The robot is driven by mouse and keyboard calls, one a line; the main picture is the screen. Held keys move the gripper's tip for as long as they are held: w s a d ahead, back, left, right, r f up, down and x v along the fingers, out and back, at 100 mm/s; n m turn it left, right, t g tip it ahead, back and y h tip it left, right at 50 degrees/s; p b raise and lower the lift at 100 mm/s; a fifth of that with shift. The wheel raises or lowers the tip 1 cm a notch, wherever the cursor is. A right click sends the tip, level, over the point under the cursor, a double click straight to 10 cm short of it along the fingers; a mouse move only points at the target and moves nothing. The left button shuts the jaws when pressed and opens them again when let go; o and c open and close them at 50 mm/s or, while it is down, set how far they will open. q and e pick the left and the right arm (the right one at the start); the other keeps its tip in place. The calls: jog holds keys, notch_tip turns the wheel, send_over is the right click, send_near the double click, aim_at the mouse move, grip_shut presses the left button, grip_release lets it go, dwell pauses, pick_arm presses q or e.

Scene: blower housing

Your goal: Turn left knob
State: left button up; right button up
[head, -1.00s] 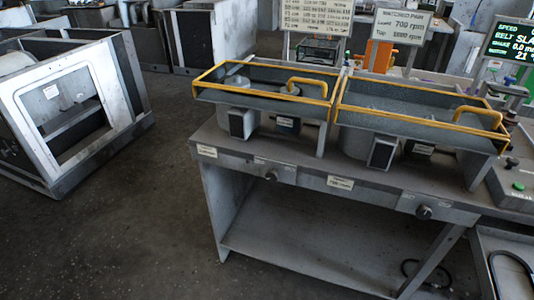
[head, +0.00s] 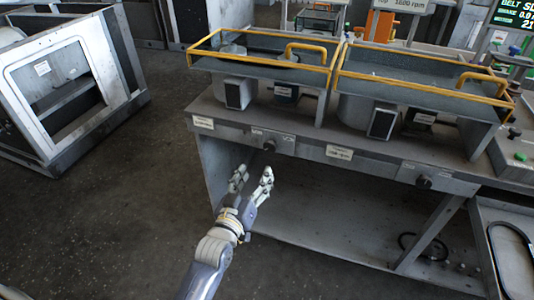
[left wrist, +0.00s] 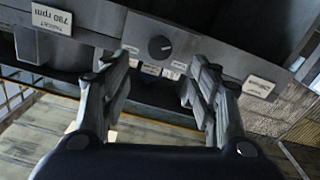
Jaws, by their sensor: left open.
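The left knob (head: 269,145) is a small dark round knob on the front panel of the grey bench, below the left yellow-railed tray. In the left wrist view the knob (left wrist: 160,47) shows as a dark dial with a light mark, upside down and ahead of the fingers. My left gripper (head: 254,175) is open and empty, in front of and a little below the left knob, apart from it. Its two fingers (left wrist: 158,75) stand either side of the knob's line in the wrist view. My right gripper is not in view.
A second knob (head: 424,182) sits further right on the bench front (head: 370,171). Labels flank both knobs. Two trays with yellow rails (head: 262,52) overhang the bench top. A white-framed housing (head: 65,80) stands on the floor at left. The floor between is clear.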

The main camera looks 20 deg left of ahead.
aim_at(269, 149)
pick_arm(q)
jog(key=w, duration=1.1)
jog(key=shift+d+r, duration=0.1)
jog(key=shift+d, duration=0.1)
jog(key=shift+s, duration=0.1)
jog(key=c, duration=1.1)
